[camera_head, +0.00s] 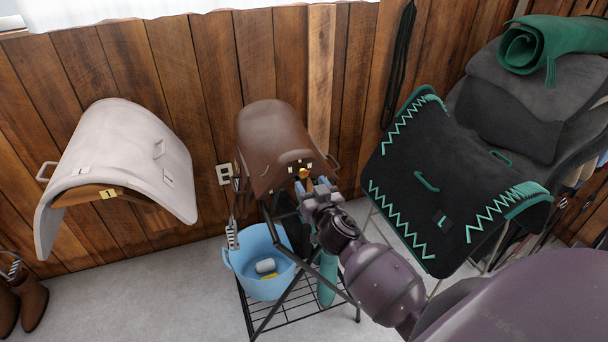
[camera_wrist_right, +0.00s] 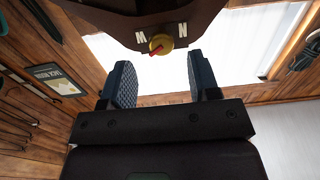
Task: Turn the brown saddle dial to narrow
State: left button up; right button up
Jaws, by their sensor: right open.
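The brown saddle (camera_head: 272,140) sits on a dark stand against the wooden wall. Its dial (camera_head: 304,173) is a small yellow knob on the front edge, with white marks beside it. My right gripper (camera_head: 313,186) is open just in front of the dial. In the wrist view its blue fingers (camera_wrist_right: 161,75) are spread either side of the dial's line, apart from it and empty. My left gripper is out of view.
A light blue bucket (camera_head: 262,262) with items inside stands on a wire rack (camera_head: 283,322) below. A pale saddle (camera_head: 125,160) is at left, a black pad with green trim (camera_head: 445,190) at right. Boots (camera_head: 30,300) stand at lower left.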

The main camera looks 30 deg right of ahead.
aim_at(304, 175)
jog(key=shift+x, duration=2.55)
jog(key=c, duration=0.9)
